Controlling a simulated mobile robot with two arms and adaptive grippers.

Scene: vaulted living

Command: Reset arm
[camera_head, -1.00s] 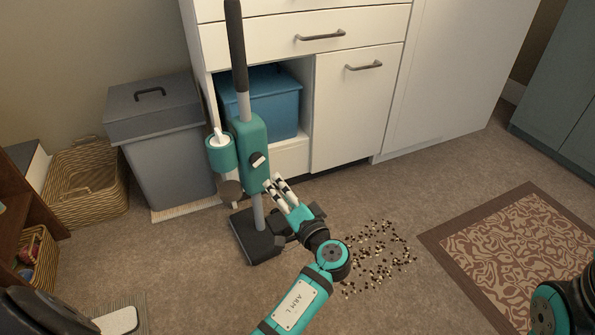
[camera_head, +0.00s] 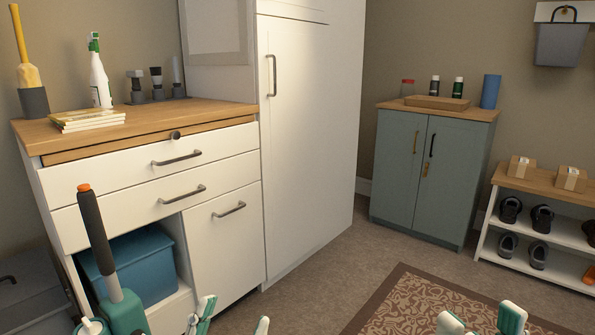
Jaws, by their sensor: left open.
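My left gripper (camera_head: 231,322) shows at the bottom edge with its two teal and white fingers apart and nothing between them. My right gripper (camera_head: 482,320) also shows at the bottom edge, further right, with its fingers spread and empty. Both arms are below the view. The upright vacuum (camera_head: 124,312), with a black handle and teal body, stands in front of the white cabinet at the lower left, apart from my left gripper. Its base is hidden below the edge.
A white cabinet (camera_head: 228,236) with a wooden top holds a blue bin (camera_head: 145,267). A teal cabinet (camera_head: 400,172) and a shoe rack (camera_head: 548,250) stand at the right. A patterned rug (camera_head: 420,302) lies on the floor. Carpet in front of the teal cabinet is clear.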

